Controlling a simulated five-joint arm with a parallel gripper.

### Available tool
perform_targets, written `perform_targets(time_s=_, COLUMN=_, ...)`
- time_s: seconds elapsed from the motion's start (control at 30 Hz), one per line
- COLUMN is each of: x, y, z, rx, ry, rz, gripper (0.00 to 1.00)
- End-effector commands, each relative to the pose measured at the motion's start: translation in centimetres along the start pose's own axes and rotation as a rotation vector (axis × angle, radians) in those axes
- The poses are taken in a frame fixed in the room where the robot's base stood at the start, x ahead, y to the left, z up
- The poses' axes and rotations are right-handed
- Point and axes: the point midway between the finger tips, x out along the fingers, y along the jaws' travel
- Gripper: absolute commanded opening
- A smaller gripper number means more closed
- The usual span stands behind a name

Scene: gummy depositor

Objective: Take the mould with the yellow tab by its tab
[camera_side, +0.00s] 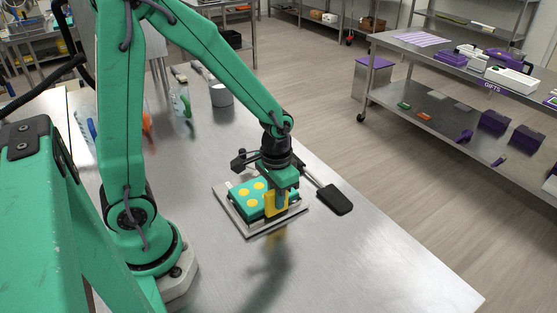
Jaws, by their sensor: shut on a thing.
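The mould (246,198) is a teal block with several round yellow spots on top. It rests on a grey metal tray (245,232) on the steel table. Its yellow tab (270,208) stands at the front right side of the mould. My gripper (279,199) points down over the tab and is shut on it. The fingers partly hide the tab and the mould's right end. I cannot tell whether the mould is lifted at all.
The table's front and right are clear. A steel shelf unit (450,75) stands apart at the right.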

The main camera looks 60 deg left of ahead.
Motion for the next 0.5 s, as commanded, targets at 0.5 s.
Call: perform_targets(time_s=0.5, x=-1.02, y=0.0, z=-0.04, rx=0.0, ry=0.002, rz=0.0, gripper=0.0)
